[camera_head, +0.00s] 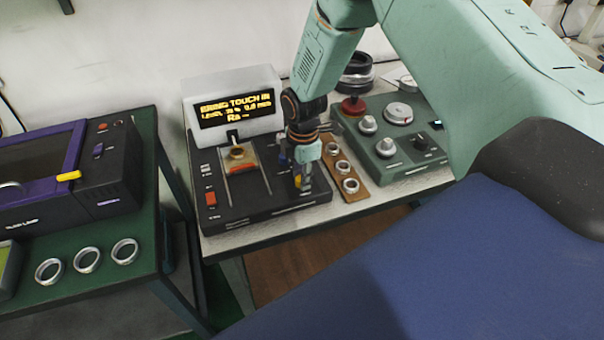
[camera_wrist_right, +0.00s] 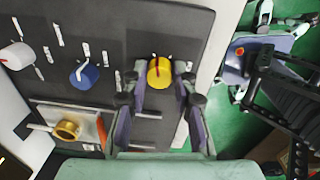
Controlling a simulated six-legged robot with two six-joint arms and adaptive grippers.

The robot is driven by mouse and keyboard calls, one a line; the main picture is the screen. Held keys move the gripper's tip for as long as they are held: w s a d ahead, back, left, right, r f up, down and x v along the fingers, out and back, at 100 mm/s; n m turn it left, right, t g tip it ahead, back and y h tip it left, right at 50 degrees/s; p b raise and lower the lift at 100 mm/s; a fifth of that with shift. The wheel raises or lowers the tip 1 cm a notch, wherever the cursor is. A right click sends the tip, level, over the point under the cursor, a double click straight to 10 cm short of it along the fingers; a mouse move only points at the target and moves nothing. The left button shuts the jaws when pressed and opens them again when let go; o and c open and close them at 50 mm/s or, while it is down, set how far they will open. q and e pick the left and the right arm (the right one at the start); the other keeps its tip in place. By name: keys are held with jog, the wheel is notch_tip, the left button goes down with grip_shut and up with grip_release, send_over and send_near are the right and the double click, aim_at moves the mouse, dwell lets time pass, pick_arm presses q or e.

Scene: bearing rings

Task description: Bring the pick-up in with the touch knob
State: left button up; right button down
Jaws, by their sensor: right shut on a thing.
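The dark tester (camera_head: 235,205) stands on the bench. Its display (camera_head: 236,109) has amber text reading "BRING TOUCH IN", a level line, 0.0 mm and "Ra --". My right gripper (camera_head: 303,182) reaches down from above to the tester's right side. In the wrist view its fingers (camera_wrist_right: 160,80) are shut around the yellow knob (camera_wrist_right: 159,70), which has a red pointer mark. A blue knob (camera_wrist_right: 84,76) and a white knob (camera_wrist_right: 17,56) sit beside it in a row. A brass-coloured ring (camera_wrist_right: 67,130) sits on the tester's stage. The pick-up's tip is too small to tell. My left gripper is out of view.
A brown rack (camera_head: 344,168) with metal rings lies close to the right of the gripper. A green unit (camera_head: 392,150) with knobs stands beyond it. On the left, a green table (camera_head: 100,290) holds loose rings and a dark purple-trimmed machine (camera_head: 110,165).

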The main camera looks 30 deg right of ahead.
jog(key=m+p, duration=0.2)
jog(key=m, duration=0.2)
jog(key=shift+r+m, duration=0.15)
jog(key=shift+m, duration=0.25)
jog(key=m+p, duration=0.1)
jog(key=m, duration=0.4)
jog(key=shift+a+p, duration=0.1)
jog(key=shift+p, duration=0.2)
jog(key=m+p, duration=0.1)
jog(key=m, duration=0.5)
jog(key=shift+w, duration=0.1)
jog(key=m+p, duration=0.1)
jog(key=m, duration=0.3)
jog(key=shift+w+m, duration=0.1)
jog(key=shift+m, duration=0.6)
jog(key=c, duration=1.4)
grip_release()
jog(key=o, duration=0.3)
jog(key=shift+g, duration=0.3)
jog(key=shift+o, duration=0.2)
